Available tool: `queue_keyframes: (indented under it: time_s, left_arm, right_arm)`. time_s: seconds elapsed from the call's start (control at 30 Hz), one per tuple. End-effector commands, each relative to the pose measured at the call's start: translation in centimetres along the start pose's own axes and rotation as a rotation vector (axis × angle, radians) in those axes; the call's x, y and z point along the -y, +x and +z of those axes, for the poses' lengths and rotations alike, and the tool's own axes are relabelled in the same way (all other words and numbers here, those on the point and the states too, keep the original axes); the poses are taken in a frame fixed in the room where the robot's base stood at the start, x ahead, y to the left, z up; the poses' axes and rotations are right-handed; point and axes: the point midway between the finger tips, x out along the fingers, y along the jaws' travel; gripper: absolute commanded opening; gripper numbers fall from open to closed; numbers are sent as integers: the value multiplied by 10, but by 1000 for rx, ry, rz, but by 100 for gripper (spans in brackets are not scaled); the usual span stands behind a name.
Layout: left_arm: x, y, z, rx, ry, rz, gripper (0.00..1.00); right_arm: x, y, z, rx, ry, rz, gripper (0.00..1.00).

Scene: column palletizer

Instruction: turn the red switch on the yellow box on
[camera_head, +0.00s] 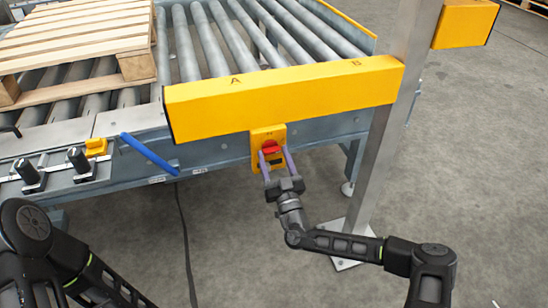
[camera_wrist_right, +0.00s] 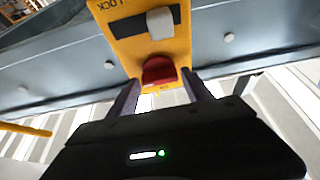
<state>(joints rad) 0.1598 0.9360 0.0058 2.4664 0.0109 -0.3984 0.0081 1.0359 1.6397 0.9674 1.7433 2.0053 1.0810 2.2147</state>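The yellow box (camera_head: 256,134) is a small box on the conveyor's side, below the long yellow beam. Its red switch (camera_head: 271,147) shows in the head view and, larger, in the right wrist view (camera_wrist_right: 159,70). My right gripper (camera_head: 273,151) is open, with one finger on each side of the red switch. In the right wrist view (camera_wrist_right: 160,92), gaps show between the fingers and the switch. Whether the fingertips touch the box is unclear. A grey-white knob (camera_wrist_right: 160,23) sits in a black slot on the same box. My left gripper is out of view.
The long yellow beam (camera_head: 290,97), marked A and B, runs just above the box. A metal post (camera_head: 384,150) stands to the right of my right gripper. A blue bar (camera_head: 149,153) and black knobs (camera_head: 78,159) are at left. A pallet (camera_head: 75,35) rests on the rollers.

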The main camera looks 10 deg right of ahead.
Motion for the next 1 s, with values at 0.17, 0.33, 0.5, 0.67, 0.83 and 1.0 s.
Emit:
queue_keyframes:
  time_s: [0.17,0.33,0.5,0.67,0.83,1.0]
  left_arm:
    - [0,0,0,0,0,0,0]
    - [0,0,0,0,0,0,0]
    - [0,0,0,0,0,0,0]
    - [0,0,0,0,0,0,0]
    - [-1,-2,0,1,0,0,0]
    - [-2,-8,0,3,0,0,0]
  right_arm:
    - [0,0,0,0,0,0,42]
    - [0,0,0,0,0,0,28]
    - [0,0,0,0,0,0,14]
    - [0,0,0,0,-1,0,9]
    - [0,0,0,1,-14,-6,9]
    - [0,0,-1,1,-58,-24,9]
